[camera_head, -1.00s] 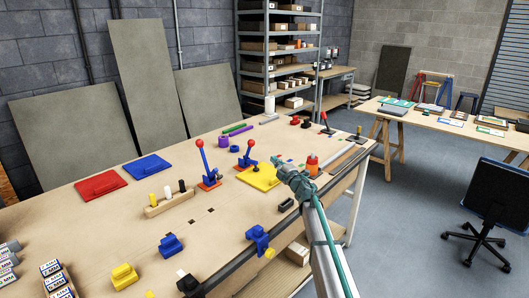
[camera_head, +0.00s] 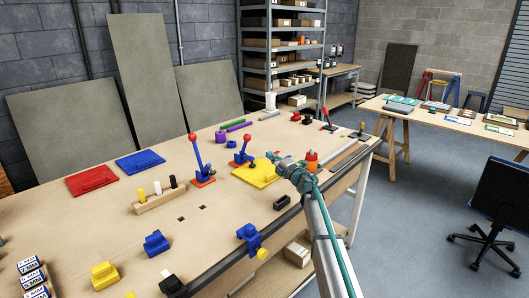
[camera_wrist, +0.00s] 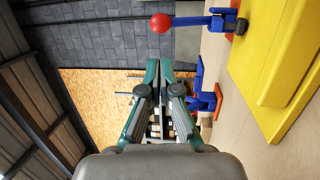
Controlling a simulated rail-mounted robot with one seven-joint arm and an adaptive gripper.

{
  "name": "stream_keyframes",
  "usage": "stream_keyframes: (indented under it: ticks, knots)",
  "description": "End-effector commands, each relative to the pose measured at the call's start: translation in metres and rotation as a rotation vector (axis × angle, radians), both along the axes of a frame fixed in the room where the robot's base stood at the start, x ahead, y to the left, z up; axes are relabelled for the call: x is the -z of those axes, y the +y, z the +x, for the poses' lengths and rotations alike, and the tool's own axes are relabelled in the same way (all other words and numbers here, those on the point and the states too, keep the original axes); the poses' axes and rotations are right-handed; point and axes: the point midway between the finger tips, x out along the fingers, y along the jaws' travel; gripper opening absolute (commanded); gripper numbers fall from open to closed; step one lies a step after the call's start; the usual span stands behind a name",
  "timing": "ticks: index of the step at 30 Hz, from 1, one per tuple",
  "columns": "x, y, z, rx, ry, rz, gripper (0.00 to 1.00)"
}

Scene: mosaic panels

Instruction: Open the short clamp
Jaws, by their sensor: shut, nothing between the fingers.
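The short clamp (camera_head: 241,157) is blue with a red ball on its handle and an orange base. It stands beside the yellow board (camera_head: 256,176), with its handle upright. In the wrist view, which is turned sideways, its blue handle (camera_wrist: 190,21) and red ball lie at the top, beside the fingers' line. A taller similar clamp (camera_head: 199,165) stands to its left; a blue and orange clamp (camera_wrist: 207,97) shows partly behind my fingers. My gripper (camera_head: 270,156) is shut and empty, above the yellow board and right of the short clamp, apart from it. Its fingertips (camera_wrist: 166,63) are together.
An orange-red object (camera_head: 311,161) stands close by my arm. A block with pegs (camera_head: 160,198) and blue and red plates (camera_head: 92,180) lie to the left. A blue vise (camera_head: 251,239) sits at the front edge. Bare tabletop lies between them.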

Motion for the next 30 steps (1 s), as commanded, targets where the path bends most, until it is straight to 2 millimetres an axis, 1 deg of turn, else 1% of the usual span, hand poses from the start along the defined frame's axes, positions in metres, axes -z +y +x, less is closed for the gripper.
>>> stream_keyframes:
  ticks: [5,15,21,25,30]
  knots:
    - [-0.005,0.014,0.017,0.0,0.001,0.001,0.0]
    - [-0.015,0.058,0.063,-0.001,0.001,0.001,0.0]
    - [-0.019,0.08,0.086,0.0,0.001,0.0,0.0]
    - [-0.02,0.088,0.094,0.001,0.001,0.001,0.0]
    - [-0.019,0.091,0.096,0.001,0.0,0.0,0.0]
